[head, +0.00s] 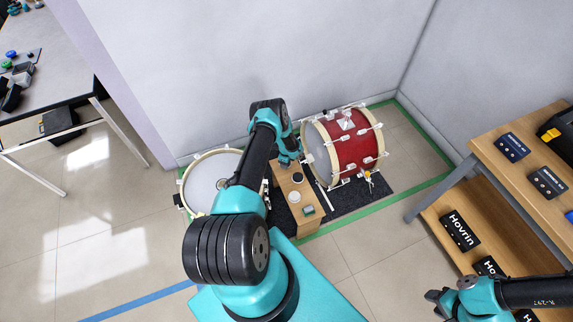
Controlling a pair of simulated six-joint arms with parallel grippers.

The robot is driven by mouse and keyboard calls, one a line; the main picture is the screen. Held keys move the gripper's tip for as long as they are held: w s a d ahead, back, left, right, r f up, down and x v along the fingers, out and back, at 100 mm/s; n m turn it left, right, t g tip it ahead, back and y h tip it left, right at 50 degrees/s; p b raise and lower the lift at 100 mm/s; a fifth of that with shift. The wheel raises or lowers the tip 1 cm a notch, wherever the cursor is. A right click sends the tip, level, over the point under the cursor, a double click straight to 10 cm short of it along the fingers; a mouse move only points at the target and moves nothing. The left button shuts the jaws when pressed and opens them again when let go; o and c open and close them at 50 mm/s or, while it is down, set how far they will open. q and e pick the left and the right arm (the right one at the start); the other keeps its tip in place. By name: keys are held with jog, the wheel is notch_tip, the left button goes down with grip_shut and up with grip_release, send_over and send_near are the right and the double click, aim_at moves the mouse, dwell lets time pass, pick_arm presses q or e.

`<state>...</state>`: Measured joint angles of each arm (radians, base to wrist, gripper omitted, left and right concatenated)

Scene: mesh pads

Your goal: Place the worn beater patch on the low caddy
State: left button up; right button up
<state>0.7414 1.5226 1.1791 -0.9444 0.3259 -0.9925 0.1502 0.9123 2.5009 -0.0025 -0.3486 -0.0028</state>
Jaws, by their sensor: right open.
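The low caddy (303,226) is a small wooden stand between two drums in the head view. On its top are a dark round item (297,178), a white round item (294,197) and a small green-topped item (308,211). I cannot tell which thing, if any, is the worn beater patch. My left gripper (289,158) is at the far end of the caddy, close to the red drum's pale head; its fingers are too small and covered to read. My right gripper (437,299) is open over the floor at lower right, away from the caddy.
A red bass drum (353,149) lies on a dark mat (368,200) right of the caddy. A white-headed drum (208,180) is left. A wooden shelf (522,127) with black boxes stands right, a grey table (62,60) at far left. Floor between drum and shelf is clear.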

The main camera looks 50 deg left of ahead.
pick_arm(q)
jog(key=shift+w+a, duration=0.2)
jog(key=shift+w, duration=0.05)
dwell(0.3)
jog(key=shift+f, duration=1.8)
jog(key=shift+w+f, duration=0.1)
jog(key=shift+f, duration=0.05)
jog(key=o, duration=0.9)
jog(key=shift+r, duration=6.15)
